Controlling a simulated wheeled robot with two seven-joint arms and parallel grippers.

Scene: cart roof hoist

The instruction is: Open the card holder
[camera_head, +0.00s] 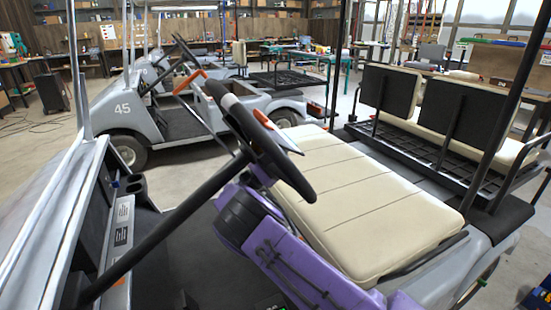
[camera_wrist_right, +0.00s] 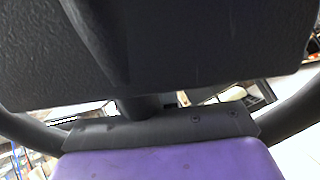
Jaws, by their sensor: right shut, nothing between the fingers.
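The steering wheel (camera_head: 262,140) of the near cart stands in the middle of the head view. A pale flat piece (camera_head: 282,132) with an orange edge shows at its hub, partly hidden by the rim; I cannot tell for certain that this is the card holder, or whether it is open. My right arm, purple and black, reaches up behind the wheel, and its fingertips are hidden there. In the right wrist view a dark block fills the top, with a dark screwed plate (camera_wrist_right: 205,124) below it and the wheel rim (camera_wrist_right: 290,112) at both sides. My right gripper is shut and empty. My left gripper is out of view.
The cream seat (camera_head: 365,205) lies right of the wheel. The dashboard (camera_head: 118,235) and steering column (camera_head: 165,235) are at the left. A roof post (camera_head: 510,105) rises at the right. Another grey cart (camera_head: 125,110), marked 45, stands behind.

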